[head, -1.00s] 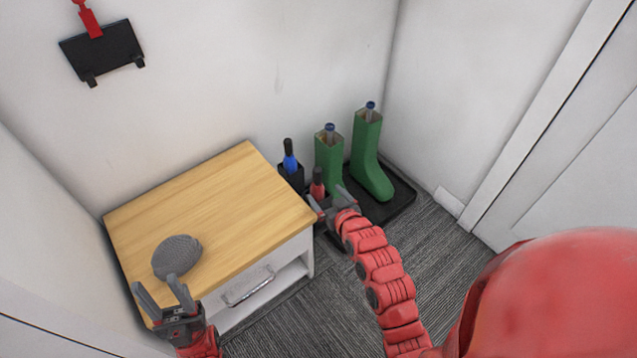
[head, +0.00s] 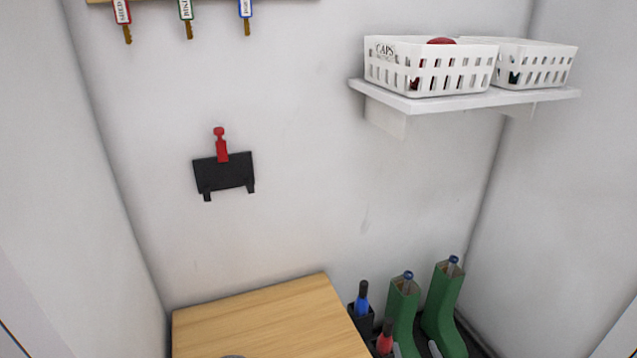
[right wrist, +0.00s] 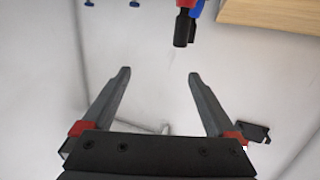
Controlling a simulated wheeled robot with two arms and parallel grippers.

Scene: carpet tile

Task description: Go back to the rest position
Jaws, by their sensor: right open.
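My right gripper (right wrist: 158,77) is open in the right wrist view, its two dark fingers apart with nothing between them. My left gripper is out of view.
A wooden-topped cabinet (head: 265,318) stands at the bottom. A blue bottle (head: 362,300) and a red bottle (head: 385,338) stand beside it. A white shelf (head: 465,99) carries baskets (head: 430,75). A black wall holder (head: 225,174) and hanging keys (head: 186,15) are on the wall.

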